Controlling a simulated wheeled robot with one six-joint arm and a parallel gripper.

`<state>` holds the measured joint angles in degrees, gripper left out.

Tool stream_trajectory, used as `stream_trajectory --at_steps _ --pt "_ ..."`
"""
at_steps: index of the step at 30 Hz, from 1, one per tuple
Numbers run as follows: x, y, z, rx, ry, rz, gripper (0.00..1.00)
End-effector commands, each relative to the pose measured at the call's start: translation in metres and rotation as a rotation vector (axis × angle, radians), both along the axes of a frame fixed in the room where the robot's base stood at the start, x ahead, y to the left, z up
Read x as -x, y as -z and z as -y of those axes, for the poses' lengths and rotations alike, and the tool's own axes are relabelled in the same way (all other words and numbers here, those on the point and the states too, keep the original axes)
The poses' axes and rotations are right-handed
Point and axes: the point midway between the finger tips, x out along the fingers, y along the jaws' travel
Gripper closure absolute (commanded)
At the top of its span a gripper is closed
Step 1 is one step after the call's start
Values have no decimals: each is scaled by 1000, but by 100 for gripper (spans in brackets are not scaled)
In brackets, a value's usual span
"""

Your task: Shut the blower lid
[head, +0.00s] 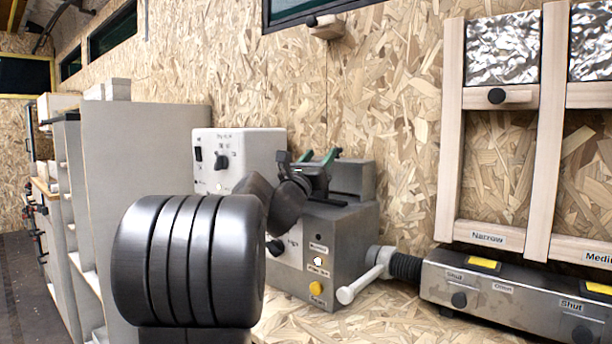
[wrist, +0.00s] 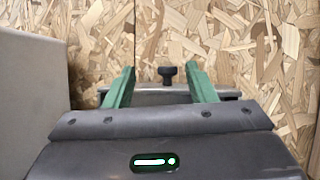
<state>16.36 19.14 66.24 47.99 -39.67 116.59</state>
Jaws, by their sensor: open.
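The blower looks to be the grey metal box (head: 345,245) with a yellow button and labels, on the wood-chip board bench in the head view. A grey raised block (head: 352,178) stands at its top rear; I cannot tell whether this is the lid. My gripper (head: 321,155) is over the box's top, its green fingers apart and empty. In the wrist view my gripper (wrist: 160,76) points at a grey ledge (wrist: 148,92) with a black knob (wrist: 167,74) that shows between the fingers. Contact cannot be told. My arm and wrist hide part of the box.
A white control box (head: 215,150) with a dial stands left of the blower. A white handle (head: 360,284) and black hose (head: 405,266) lead right to a long grey duct (head: 515,300). Wooden frames (head: 500,230) hang above it. The wall is close behind.

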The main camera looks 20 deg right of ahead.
Motion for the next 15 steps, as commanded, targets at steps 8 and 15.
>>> stream_trajectory --at_steps 8,15 --pt "32 27 -38 1 -3 -2 50" --pt "58 50 -68 0 -3 -1 50"
